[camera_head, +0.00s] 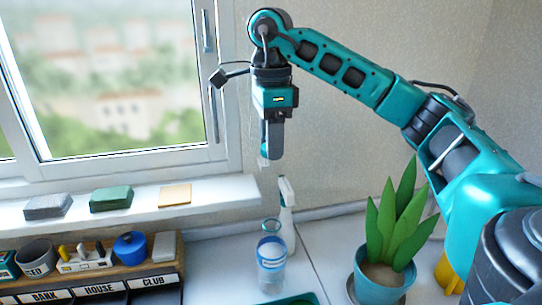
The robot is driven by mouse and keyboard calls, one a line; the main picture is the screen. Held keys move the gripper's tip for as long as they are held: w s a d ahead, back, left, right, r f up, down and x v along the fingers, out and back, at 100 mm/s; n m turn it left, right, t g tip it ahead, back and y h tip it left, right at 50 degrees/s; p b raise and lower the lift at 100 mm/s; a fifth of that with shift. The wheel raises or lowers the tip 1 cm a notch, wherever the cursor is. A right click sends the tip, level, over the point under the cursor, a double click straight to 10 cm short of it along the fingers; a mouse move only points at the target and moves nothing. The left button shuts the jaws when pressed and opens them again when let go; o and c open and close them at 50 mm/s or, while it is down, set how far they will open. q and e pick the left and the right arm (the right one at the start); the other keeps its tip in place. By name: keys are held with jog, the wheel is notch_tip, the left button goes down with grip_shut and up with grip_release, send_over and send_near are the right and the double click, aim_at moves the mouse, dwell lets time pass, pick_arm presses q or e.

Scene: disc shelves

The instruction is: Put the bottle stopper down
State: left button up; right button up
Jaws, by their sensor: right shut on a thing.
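My right gripper (270,152) hangs down from the raised teal arm, in front of the wall right of the window. It is shut on the bottle stopper (264,161), a small pale piece mostly hidden by the fingers. My left gripper is out of view.
A white spray bottle (287,212) stands close behind the clear bottle. A potted plant (378,275) is at the right. The window sill (235,192) holds sponges and a tan block. A labelled shelf (150,284) with several items is at the left. A green tray edge (300,299) shows at the bottom.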

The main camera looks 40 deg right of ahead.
jog(key=shift+r, duration=1)
jog(key=shift+f, duration=0.1)
